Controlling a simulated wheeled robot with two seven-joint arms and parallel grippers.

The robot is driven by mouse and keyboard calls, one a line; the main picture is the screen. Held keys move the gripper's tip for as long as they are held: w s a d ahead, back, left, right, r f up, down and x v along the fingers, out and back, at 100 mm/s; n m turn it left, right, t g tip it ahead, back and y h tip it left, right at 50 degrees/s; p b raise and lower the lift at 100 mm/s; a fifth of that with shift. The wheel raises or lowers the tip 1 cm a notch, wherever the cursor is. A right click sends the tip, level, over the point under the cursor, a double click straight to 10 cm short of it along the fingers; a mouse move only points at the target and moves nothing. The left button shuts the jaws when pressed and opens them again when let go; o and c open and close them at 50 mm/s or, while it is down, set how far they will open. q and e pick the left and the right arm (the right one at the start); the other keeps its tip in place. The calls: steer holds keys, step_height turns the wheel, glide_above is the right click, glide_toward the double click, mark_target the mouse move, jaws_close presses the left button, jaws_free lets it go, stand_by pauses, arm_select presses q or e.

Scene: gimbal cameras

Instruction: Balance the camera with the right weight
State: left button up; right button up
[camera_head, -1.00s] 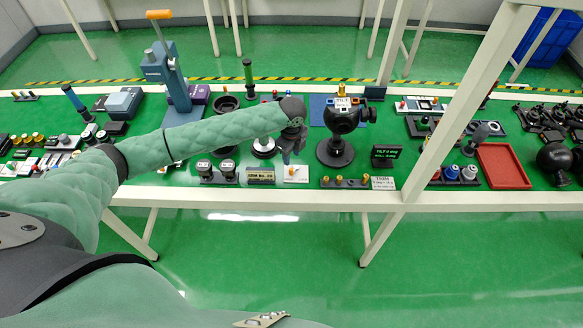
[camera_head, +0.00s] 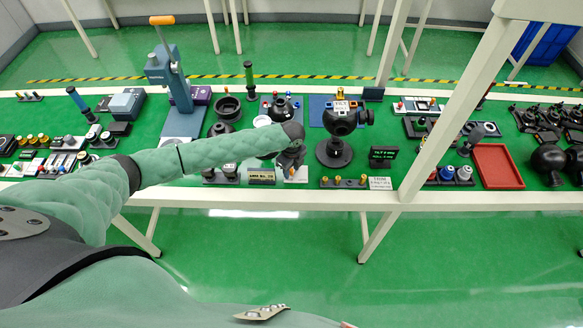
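A black ball-shaped camera (camera_head: 343,121) with a white label sits on a round black gimbal stand (camera_head: 334,153) near the table's middle, with a brass piece (camera_head: 341,93) on top. Several small brass weights (camera_head: 338,180) stand in a row on a black strip at the front edge, beside a white trim label (camera_head: 380,183). A small black screen (camera_head: 382,153) with green tilt and roll text stands right of the stand. My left gripper (camera_head: 291,167) points down over a small white plate (camera_head: 299,175) with an orange part. Its fingers are too small to read. My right gripper is out of view.
Black cylinders (camera_head: 229,169) and a label block (camera_head: 262,177) stand left of my gripper at the front edge. A slanted white post (camera_head: 450,115) crosses the right side.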

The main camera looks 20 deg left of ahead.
arm_select(q)
steer(key=shift+c, duration=0.5)
jaws_close()
